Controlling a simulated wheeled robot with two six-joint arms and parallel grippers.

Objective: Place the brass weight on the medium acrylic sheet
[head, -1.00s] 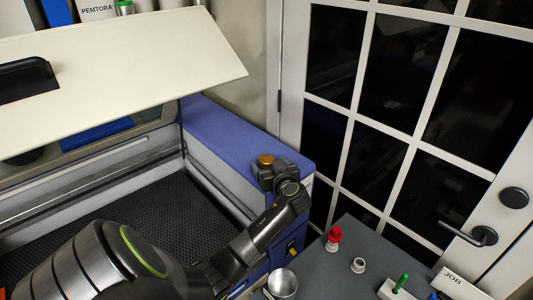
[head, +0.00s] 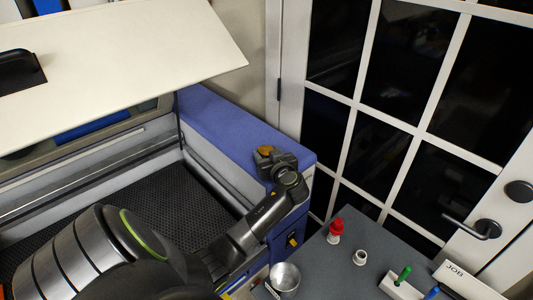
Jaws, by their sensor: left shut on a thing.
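The brass weight (head: 265,150) shows as a small gold-brown disc at the tip of my left gripper (head: 267,157). My left gripper is shut on it, over the blue top ledge at the right end of the machine. I cannot tell whether the weight touches the ledge. The gripper's fingers are mostly hidden behind its own body. No acrylic sheet can be made out in this view. My right gripper is not in view.
The machine's blue ledge (head: 215,121) runs beside an open bed with a black honeycomb floor (head: 150,190). Its pale lid (head: 130,60) is raised above. A grey table (head: 335,265) holds a red-capped bottle (head: 335,232), a white ring (head: 360,257) and a metal cup (head: 285,277).

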